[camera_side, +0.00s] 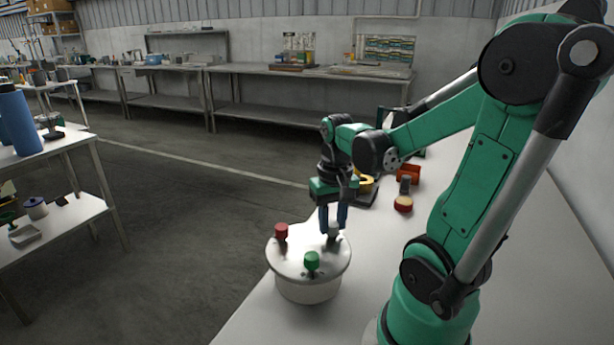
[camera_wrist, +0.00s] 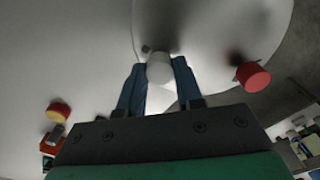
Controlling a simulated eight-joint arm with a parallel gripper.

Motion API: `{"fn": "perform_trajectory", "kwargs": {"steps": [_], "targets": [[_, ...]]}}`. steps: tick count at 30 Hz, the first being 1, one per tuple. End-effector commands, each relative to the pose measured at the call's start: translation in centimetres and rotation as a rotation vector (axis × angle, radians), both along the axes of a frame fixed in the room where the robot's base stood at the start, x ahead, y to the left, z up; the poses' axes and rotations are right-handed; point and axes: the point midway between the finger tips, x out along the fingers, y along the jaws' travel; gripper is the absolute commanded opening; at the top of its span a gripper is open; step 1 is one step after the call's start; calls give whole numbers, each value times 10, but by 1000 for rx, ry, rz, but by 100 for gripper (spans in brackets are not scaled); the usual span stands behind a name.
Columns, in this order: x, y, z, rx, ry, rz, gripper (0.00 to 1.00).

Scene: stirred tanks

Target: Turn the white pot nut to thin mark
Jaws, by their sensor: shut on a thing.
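A white round pot (camera_side: 308,289) with a flat lid stands on the white bench. Its lid carries three nuts: a red nut (camera_side: 281,231) at the left, a green nut (camera_side: 312,261) at the front and the white pot nut (camera_side: 334,230) at the back right. My gripper (camera_side: 333,222) points down with its blue fingers around the white nut. In the wrist view, the white nut (camera_wrist: 159,69) sits between the two fingertips (camera_wrist: 160,75), and the red nut (camera_wrist: 252,76) is to the right. The thin mark cannot be made out in either view.
On the bench behind the pot are a red and yellow round part (camera_side: 403,204), an orange box (camera_side: 408,173) and a yellow item (camera_side: 364,184). The red nut and green nut stand up from the lid near my gripper. The pot is close to the bench's left edge.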

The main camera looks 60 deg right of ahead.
Motion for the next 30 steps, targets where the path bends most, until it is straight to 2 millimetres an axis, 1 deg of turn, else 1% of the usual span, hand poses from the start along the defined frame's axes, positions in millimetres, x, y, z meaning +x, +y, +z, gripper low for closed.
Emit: {"fn": "perform_trajectory", "kwargs": {"steps": [14, 15, 17, 18, 26, 30], "targets": [[0, 0, 0, -1, -1, -14, 0], [0, 0, 0, -1, -1, -14, 39], [0, 0, 0, -1, -1, -14, 56], [0, 0, 0, -1, -1, -14, 62], [0, 0, 0, 0, 0, -13, 62], [0, 0, 5, 0, 0, -13, 62]]}}
